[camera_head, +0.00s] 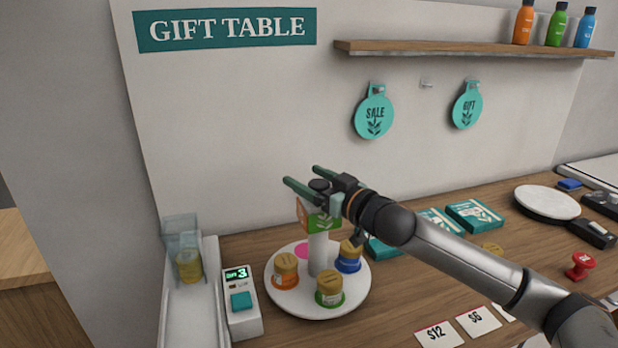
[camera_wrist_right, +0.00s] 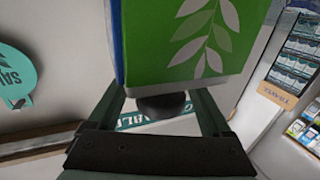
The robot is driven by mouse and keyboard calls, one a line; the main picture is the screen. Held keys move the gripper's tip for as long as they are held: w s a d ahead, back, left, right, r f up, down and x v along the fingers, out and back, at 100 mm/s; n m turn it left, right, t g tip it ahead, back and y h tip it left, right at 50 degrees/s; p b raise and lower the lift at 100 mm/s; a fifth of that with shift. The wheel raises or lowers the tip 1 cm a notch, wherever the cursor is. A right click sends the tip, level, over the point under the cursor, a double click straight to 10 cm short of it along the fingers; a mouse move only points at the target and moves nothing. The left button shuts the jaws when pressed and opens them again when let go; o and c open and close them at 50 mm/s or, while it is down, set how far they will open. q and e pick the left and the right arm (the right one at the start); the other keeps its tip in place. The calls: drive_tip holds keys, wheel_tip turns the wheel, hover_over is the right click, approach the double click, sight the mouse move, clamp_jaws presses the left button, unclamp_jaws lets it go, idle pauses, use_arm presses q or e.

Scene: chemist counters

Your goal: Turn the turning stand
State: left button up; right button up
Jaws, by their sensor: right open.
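The turning stand is a round white plate (camera_head: 350,296) on the counter with a white central post (camera_head: 318,253). Several gold-lidded jars stand on it, with orange, green and blue bands, beside a pink spot. A coloured box (camera_head: 322,220) with a green leaf face tops the post, under a black knob (camera_head: 319,185). My right gripper (camera_head: 301,175) is open at the top of the stand, its green fingers either side of the knob. The right wrist view shows the box (camera_wrist_right: 185,40) and the knob (camera_wrist_right: 163,105) between the spread fingers; contact cannot be told. My left gripper is not in view.
A small device (camera_head: 241,300) with a lit display and teal button stands left of the plate, beside a white chute (camera_head: 190,310). Teal boxes (camera_head: 474,214), a white disc (camera_head: 547,203) and a red stamp (camera_head: 580,265) lie right. Tags (camera_head: 374,112) hang behind.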

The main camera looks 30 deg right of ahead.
drive_tip(key=shift+c, duration=0.3)
clamp_jaws()
idle(0.6)
